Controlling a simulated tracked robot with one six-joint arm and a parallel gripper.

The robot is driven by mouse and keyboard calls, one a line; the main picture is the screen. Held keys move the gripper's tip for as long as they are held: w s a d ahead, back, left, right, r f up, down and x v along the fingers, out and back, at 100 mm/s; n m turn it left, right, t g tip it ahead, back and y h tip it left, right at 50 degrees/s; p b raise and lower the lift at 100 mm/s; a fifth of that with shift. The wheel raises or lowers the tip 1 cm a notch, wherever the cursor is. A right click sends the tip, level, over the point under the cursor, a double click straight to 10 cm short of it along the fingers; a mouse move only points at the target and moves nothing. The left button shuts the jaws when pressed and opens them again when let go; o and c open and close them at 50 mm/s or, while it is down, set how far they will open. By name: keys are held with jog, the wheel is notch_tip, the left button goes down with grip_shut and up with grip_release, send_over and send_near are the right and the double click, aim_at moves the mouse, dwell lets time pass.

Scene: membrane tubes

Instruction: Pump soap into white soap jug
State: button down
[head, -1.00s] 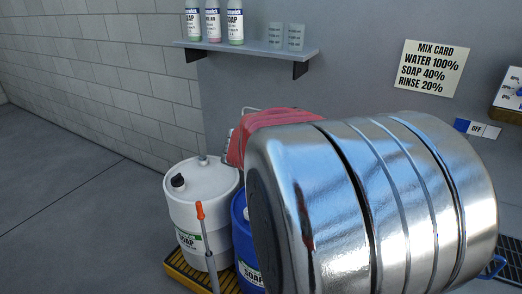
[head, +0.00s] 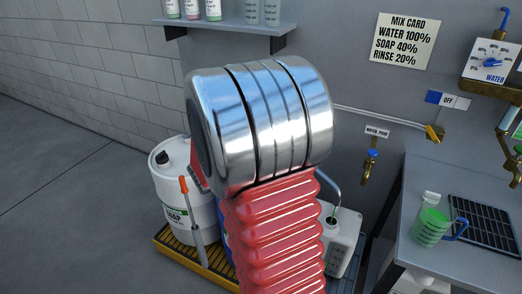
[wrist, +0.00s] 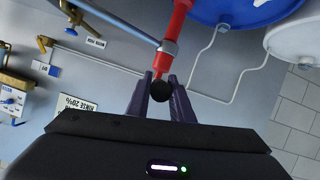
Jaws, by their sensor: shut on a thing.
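My gripper (wrist: 160,98) is shut on the black end of a red handle (wrist: 177,22), which looks like a pump handle with a grey collar. In the head view my gripper and that handle are hidden behind my own arm. A white jug (head: 343,246) stands right of my arm, partly covered by it. A thin curved spout (head: 330,183) bends down toward the jug's dark mouth; whether it enters is hard to tell. A white drum labelled SOAP (head: 172,187) stands at the left. A blue drum (wrist: 235,10) shows at the top of the wrist view.
The drums stand on a yellow grated pallet (head: 190,259). A brass tap (head: 369,170) is on the wall. A green measuring cup (head: 431,227) stands on the right bench (head: 413,262). Floor at left is clear.

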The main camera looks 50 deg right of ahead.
jog(key=shift+a+f, duration=0.1)
jog(key=shift+f, duration=0.1)
dwell(0.3)
jog(key=c, duration=1.6)
grip_release()
jog(key=shift+o, duration=0.2)
jog(key=v, duration=1.3)
jog(key=shift+a, duration=0.35)
jog(key=shift+r, duration=0.1)
